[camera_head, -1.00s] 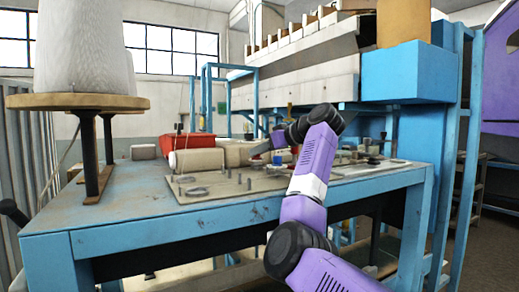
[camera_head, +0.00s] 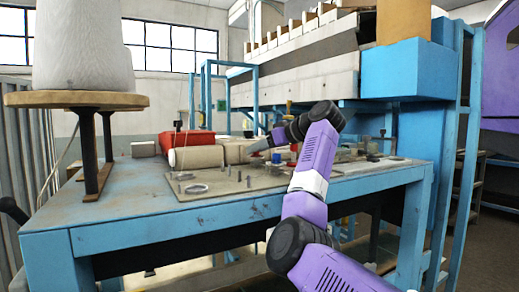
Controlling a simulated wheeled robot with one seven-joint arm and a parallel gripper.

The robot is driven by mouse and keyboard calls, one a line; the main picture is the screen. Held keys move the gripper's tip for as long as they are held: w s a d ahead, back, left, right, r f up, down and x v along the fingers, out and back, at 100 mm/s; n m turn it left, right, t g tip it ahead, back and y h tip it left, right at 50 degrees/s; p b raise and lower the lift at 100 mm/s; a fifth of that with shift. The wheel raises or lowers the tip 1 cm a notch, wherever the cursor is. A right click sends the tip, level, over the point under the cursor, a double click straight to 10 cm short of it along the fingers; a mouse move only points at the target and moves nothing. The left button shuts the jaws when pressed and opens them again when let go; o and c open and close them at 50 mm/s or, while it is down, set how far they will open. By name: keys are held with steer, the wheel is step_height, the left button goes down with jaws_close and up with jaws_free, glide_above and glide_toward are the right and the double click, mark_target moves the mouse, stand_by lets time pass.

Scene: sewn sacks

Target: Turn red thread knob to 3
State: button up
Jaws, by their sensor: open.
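My gripper (camera_head: 259,146) is small in the picture, at the end of my purple and black arm, low over the flat plate on the blue table. It is open. A small red piece (camera_head: 257,155), which looks like the red thread knob, shows just below the fingertips. I cannot tell whether the fingers touch it. A blue knob (camera_head: 276,157) stands just to its right. The number marks and the red knob's setting are too small to read.
The plate (camera_head: 222,190) bears several upright pegs and rings. Pale rolls (camera_head: 197,157) and a red sack-like bundle (camera_head: 187,140) lie behind it. A large thread cone (camera_head: 85,45) stands on a round wooden stand at left. The blue table's (camera_head: 120,210) front left is clear.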

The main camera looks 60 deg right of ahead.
steer(key=b+v, duration=0.2)
steer(key=v, duration=0.5)
steer(key=shift+s+r, duration=0.1)
steer(key=shift+s, duration=0.2)
